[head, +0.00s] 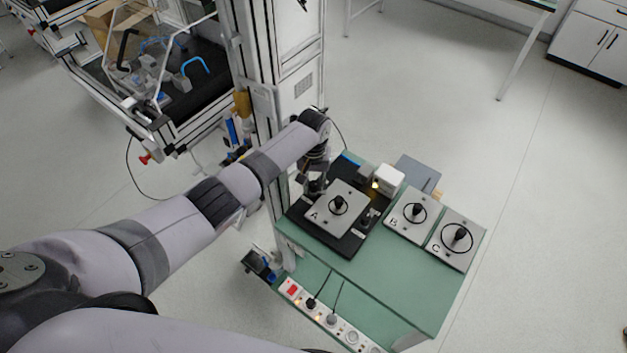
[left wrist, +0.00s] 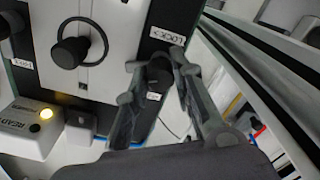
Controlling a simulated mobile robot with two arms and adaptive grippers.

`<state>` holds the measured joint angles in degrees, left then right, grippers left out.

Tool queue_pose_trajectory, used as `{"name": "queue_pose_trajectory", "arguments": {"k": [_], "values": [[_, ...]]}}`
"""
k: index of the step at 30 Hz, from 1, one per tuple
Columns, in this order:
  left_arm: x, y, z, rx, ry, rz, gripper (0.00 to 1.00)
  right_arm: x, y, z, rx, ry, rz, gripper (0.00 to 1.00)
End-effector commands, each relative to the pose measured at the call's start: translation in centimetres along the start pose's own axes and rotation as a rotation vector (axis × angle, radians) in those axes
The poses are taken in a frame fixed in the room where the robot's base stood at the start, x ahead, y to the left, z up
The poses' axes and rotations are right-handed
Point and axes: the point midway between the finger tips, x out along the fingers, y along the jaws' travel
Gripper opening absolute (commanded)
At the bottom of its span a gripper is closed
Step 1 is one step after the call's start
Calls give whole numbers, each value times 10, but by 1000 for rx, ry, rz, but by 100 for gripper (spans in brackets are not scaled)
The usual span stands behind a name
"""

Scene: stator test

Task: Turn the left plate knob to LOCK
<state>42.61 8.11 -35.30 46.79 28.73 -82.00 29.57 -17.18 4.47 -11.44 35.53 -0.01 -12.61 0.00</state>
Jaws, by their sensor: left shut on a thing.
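A grey plate marked A (head: 325,215) lies on a black base (head: 340,247) on the green table; a black handle with a ring stands at its middle. In the left wrist view, my left gripper (left wrist: 157,82) has its two fingers closed around a small black knob (left wrist: 159,74) on the base, beside the plate. A white LOCK label (left wrist: 167,36) is on the base just above the knob, clear of the fingers. In the head view my left gripper (head: 314,184) is at the plate's left edge and hides this knob. The knob's pointing direction is unclear.
A white box with a lit yellow lamp (head: 388,180) stands behind the base. Plates B (head: 405,222) and C (head: 455,257) lie to the right. The green table's front (head: 385,290) is clear. A power strip (head: 320,315) sits below, and a tall machine column (head: 275,75) stands behind my left arm.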

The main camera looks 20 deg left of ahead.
Motion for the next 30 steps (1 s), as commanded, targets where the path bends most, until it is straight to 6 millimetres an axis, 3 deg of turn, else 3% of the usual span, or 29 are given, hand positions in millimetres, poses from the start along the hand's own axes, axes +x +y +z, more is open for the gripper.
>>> {"name": "queue_pose_trajectory", "arguments": {"k": [12, 30], "values": [[0, -1, 0, 230, 0, -1, 0, -4, 1, 0, -1, 0, 2, 44], [0, -1, -1, 278, 1, -1, 0, -4, 2, 0, -1, -1, 2, 44]]}}
